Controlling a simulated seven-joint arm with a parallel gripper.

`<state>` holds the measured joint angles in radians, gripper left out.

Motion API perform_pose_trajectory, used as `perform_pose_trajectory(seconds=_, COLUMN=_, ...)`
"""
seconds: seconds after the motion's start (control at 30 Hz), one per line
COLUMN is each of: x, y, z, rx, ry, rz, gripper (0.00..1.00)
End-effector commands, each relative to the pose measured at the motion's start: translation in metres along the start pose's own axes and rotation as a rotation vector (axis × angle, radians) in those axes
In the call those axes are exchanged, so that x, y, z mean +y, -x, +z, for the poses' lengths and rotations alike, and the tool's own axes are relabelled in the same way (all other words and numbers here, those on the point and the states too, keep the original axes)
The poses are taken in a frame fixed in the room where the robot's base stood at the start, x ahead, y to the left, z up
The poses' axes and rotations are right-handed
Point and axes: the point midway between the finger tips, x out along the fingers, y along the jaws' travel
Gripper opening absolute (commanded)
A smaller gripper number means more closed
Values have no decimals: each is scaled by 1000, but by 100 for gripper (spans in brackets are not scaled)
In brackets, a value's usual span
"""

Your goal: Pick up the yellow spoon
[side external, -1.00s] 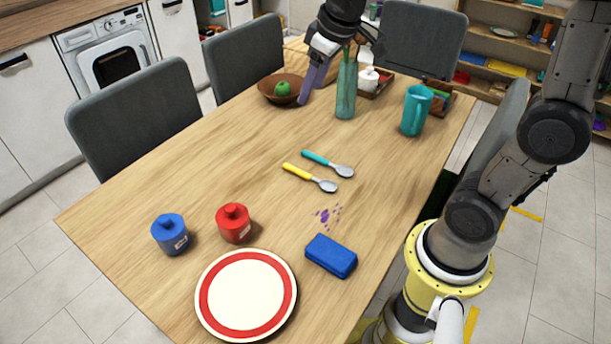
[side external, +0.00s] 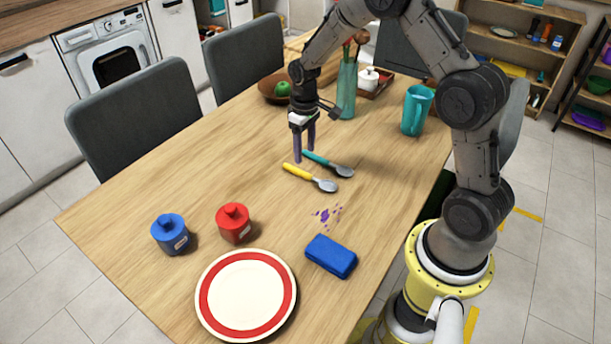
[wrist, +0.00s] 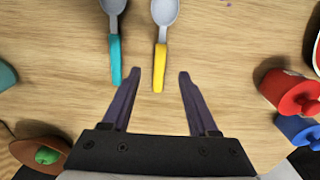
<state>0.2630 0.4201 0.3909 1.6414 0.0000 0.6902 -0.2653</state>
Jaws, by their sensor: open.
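The yellow spoon (side external: 309,177) lies flat on the wooden table, its yellow handle toward the upper left and its metal bowl toward the lower right. The teal spoon (side external: 328,164) lies close beside it, roughly parallel. My gripper (side external: 304,158) is open and empty, pointing down near the handle ends of the two spoons. The teal spoon (wrist: 115,45) is outside the left finger. The height of the fingertips above the table is hard to tell.
A green bottle-like vase (side external: 346,92), a teal pitcher (side external: 416,110) and a brown bowl (side external: 268,90) stand toward the back. Red (side external: 233,223) and blue (side external: 170,235) jars, a plate (side external: 203,297) and a blue sponge-like block (side external: 330,256) are nearer the front.

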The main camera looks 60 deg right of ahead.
Motion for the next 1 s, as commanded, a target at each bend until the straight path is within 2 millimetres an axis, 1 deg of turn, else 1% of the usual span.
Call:
perform_pose_trajectory(seconds=0.03, x=0, y=-8, z=0, rx=-3, ry=0, rz=-1, gripper=60)
perform_pose_trajectory(seconds=0.1, x=0, y=-16, z=0, rx=-2, ry=0, rz=-1, gripper=60)
perform_pose_trajectory(seconds=0.33, x=0, y=-31, z=0, rx=-1, ry=0, rz=0, gripper=60)
perform_pose_trajectory(seconds=0.6, x=-1, y=-68, z=0, rx=-2, ry=0, rz=-1, gripper=60)
perform_pose_trajectory(seconds=0.73, x=-1, y=-76, z=0, rx=0, ry=0, rz=0, gripper=60)
perform_pose_trajectory(seconds=0.93, x=0, y=-76, z=0, rx=1, ry=0, rz=0, gripper=60)
perform_pose_trajectory(seconds=0.97, x=0, y=-76, z=0, rx=1, ry=0, rz=0, gripper=58)
perform_pose_trajectory(seconds=1.0, x=0, y=-76, z=0, rx=1, ry=0, rz=0, gripper=51)
